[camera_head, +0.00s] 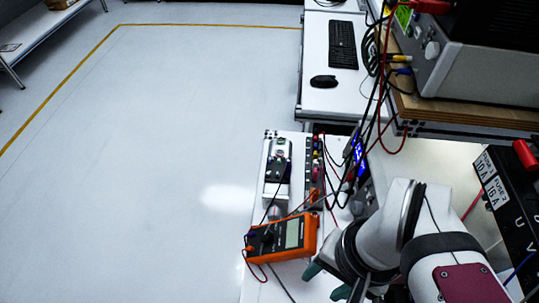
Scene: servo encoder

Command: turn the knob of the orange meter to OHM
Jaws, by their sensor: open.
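The orange meter (307,236) lies on the white bench at the lower middle of the head view. Its grey display faces up on its right half. The dark knob (267,238) appears left of the display, but it is too small to read its setting. Leads run to the meter's left end. My gripper (326,281) is open, to the lower right of the meter and apart from it in the picture. Its dark green fingertips show, with nothing seen between them. The arm hides part of the gripper.
A servo unit (278,170) and a strip of coloured sockets (314,165) stand behind the meter. A black panel (510,200) stands at the right. Open floor (150,160) lies left of the bench.

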